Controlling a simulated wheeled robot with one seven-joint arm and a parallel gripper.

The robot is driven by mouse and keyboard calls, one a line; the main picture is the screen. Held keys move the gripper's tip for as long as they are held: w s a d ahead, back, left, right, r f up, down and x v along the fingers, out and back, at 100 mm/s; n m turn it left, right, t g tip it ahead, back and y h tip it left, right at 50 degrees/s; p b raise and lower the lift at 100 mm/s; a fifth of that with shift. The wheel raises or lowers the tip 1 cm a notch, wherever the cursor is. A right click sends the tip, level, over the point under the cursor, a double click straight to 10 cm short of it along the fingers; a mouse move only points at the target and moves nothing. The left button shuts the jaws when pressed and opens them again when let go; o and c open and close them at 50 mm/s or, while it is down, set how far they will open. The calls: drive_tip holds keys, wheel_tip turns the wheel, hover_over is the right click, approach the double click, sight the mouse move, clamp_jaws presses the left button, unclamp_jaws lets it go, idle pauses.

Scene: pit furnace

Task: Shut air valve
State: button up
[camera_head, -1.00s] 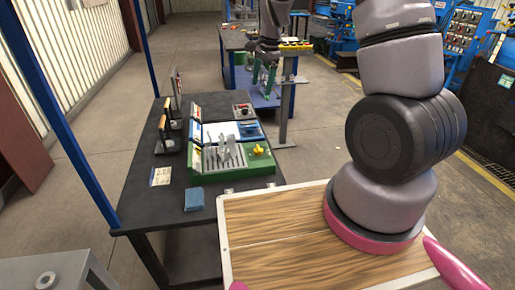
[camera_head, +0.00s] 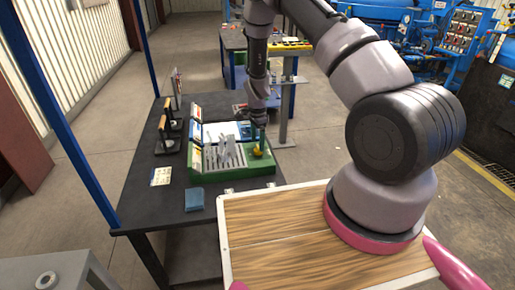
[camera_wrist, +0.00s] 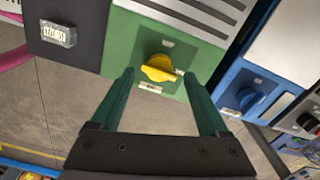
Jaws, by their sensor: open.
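A yellow knob (camera_head: 257,152) sits on the right end of the green panel (camera_head: 240,172) on the dark table. In the wrist view the yellow knob (camera_wrist: 160,68) lies on the green panel face, beyond and between my gripper's fingertips. My gripper (camera_head: 258,138) is just above the knob in the head view. In the wrist view my gripper (camera_wrist: 156,76) shows two green fingers spread apart with nothing between them. I cannot tell whether a fingertip touches the panel. Small labels near the knob are too small to read.
A blue panel with a blue knob (camera_wrist: 248,98) adjoins the green one. Grey slotted bars (camera_head: 222,156) stand beside the yellow knob. A blue block (camera_head: 194,199) and a paper card (camera_head: 160,176) lie on the dark table (camera_head: 145,205). A grey post (camera_head: 285,115) stands behind.

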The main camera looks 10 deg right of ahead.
sight(258, 147)
drive_tip(key=shift+f, duration=1.75)
drive_tip(key=c, duration=1.1)
